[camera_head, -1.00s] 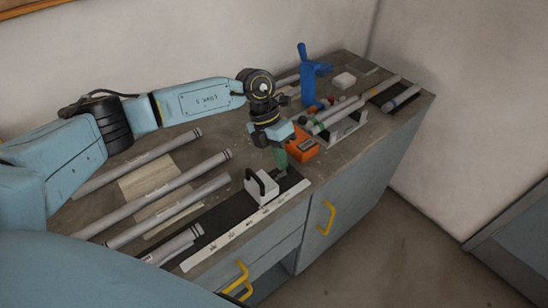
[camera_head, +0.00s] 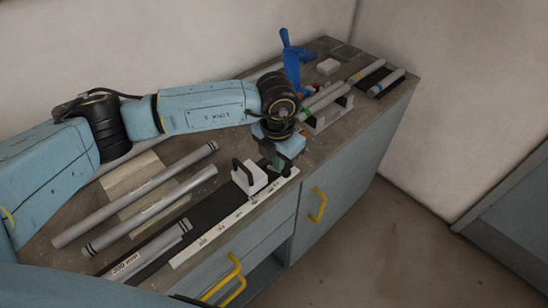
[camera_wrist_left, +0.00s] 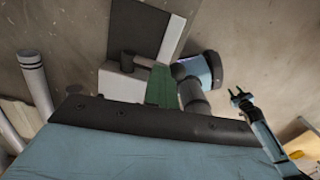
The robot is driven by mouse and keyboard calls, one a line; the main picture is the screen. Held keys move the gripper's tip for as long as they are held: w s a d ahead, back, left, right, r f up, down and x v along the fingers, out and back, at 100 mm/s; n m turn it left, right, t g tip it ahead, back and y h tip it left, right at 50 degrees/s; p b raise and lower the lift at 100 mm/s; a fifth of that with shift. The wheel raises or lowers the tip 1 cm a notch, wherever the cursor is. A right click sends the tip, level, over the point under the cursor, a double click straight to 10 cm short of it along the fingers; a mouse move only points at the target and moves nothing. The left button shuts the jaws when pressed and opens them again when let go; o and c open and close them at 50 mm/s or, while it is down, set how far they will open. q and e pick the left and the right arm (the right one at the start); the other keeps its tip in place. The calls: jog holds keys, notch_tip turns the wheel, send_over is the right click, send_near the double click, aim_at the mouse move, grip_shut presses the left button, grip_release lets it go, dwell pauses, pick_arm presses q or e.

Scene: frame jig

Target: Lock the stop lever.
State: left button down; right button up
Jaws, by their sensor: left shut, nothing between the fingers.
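The stop is a white block (camera_head: 256,180) on the black rail by the white ruler strip (camera_head: 213,238). A black lever (camera_head: 238,172) stands up from the block. My left gripper (camera_head: 277,164) is at the block's right, its green fingers shut and empty. In the left wrist view the green fingers (camera_wrist_left: 160,88) are close beside the white block (camera_wrist_left: 120,84) and the end of a dark bar (camera_wrist_left: 130,60) on it; I cannot tell whether they touch. My right gripper (camera_wrist_left: 238,94) shows small at the right of that view, its prongs apart.
Grey tubes (camera_head: 135,195) lie left of the rail, and shorter ones (camera_head: 150,250) on its near end. A tube rack (camera_head: 328,115), a blue upright tool (camera_head: 291,62) and a white block (camera_head: 327,67) stand farther back. The bench's front edge runs close beside the ruler.

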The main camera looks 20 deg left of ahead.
pick_arm(q)
jog(key=shift+s+d+f+b, duration=0.2)
jog(key=shift+s+d+b, duration=0.1)
jog(key=shift+d, duration=0.3)
notch_tip(320, 180, up, 14)
jog(key=s, duration=0.1)
jog(key=shift+f+p, duration=0.25)
jog(key=shift+p, duration=0.05)
dwell(0.3)
